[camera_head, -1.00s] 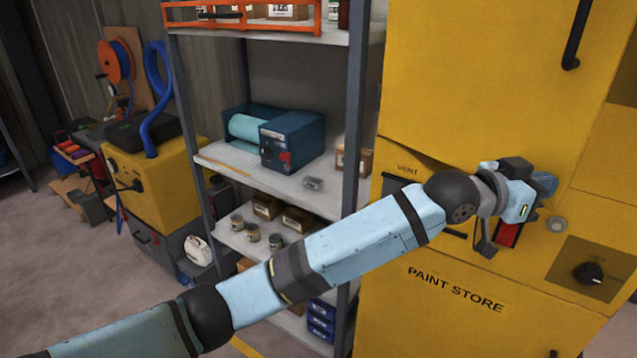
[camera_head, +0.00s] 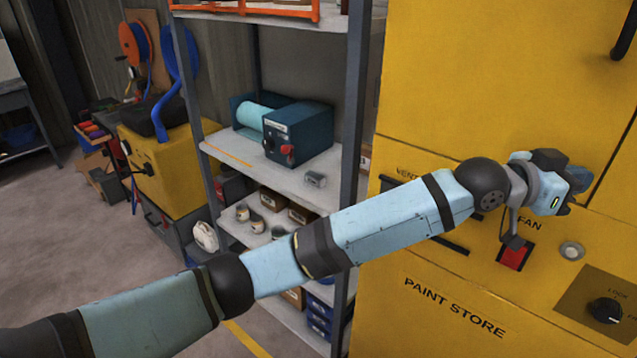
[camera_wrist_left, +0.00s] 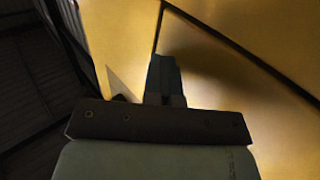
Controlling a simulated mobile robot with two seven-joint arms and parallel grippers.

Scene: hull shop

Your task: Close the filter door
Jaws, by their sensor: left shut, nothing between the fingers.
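The yellow paint store cabinet (camera_head: 440,270) fills the right of the head view. No label names the filter door; a large yellow panel (camera_head: 480,80) above the VENT and FAN labels may be it. A thin dark seam runs along its lower edge, and I cannot tell whether it is fully flush. My left gripper (camera_head: 580,180) is shut and empty at the panel's lower right, close to the yellow surface; contact is unclear. In the left wrist view its shut fingers (camera_wrist_left: 165,75) point at yellow panels (camera_wrist_left: 240,35) split by dark seams. My right gripper is out of view.
Below my left wrist are a red fan switch (camera_head: 515,257), a round button (camera_head: 571,251) and a black lock knob (camera_head: 605,311). A black handle (camera_head: 625,30) is at upper right. A shelf rack (camera_head: 356,110) with a blue box (camera_head: 300,135) stands left of the cabinet.

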